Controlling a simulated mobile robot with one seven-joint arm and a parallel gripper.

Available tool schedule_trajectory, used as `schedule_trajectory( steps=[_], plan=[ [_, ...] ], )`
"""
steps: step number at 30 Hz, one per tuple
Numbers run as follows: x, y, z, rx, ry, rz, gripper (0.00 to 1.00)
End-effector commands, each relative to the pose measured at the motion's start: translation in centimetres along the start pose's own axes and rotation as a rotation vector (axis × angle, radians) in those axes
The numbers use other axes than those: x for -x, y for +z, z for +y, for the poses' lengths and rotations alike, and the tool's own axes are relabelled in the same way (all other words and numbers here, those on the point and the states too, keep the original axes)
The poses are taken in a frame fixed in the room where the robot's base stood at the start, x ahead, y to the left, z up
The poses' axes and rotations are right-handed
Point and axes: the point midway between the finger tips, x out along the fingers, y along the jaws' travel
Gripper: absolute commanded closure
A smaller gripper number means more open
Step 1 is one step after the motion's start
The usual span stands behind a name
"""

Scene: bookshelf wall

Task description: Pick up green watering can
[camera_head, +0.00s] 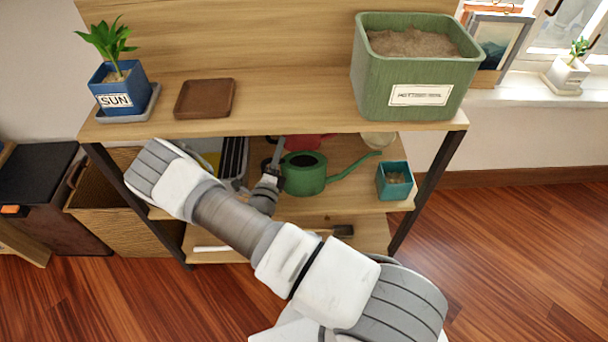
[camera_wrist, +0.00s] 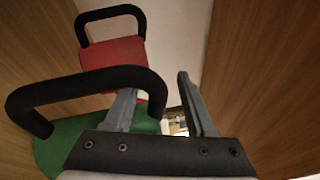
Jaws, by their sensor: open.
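The green watering can (camera_head: 304,178) stands on the middle shelf in the head view, its spout pointing right. Its green body (camera_wrist: 60,150) and black loop handle (camera_wrist: 88,88) fill the left of the wrist view. My gripper (camera_wrist: 158,88) is open and empty at the can's left side. In the wrist view the left finger shows inside the handle loop, and the handle's right end appears between the two fingers. I cannot tell whether a finger touches it. In the head view my gripper (camera_head: 276,160) is small and partly hidden by the arm.
A red can with a black handle (camera_wrist: 112,55) stands close behind. A teal pot (camera_head: 394,181) is to the right and a dark-slatted crate (camera_head: 233,158) to the left. The wooden top board (camera_head: 290,110), holding a big green planter (camera_head: 410,75), overhangs the shelf.

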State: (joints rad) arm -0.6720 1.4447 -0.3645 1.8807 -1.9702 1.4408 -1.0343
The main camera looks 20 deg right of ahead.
Motion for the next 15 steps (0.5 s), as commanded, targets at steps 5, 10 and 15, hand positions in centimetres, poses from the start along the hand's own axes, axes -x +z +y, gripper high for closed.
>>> schedule_trajectory(
  steps=[5,10,15],
  plan=[
    [0.03,0.01,-0.01,0.0,0.0,0.0,0.64],
    [0.04,0.01,-0.01,0.0,0.0,0.0,0.94],
    [0.05,0.01,-0.01,0.0,0.0,0.0,1.0]
  ],
)
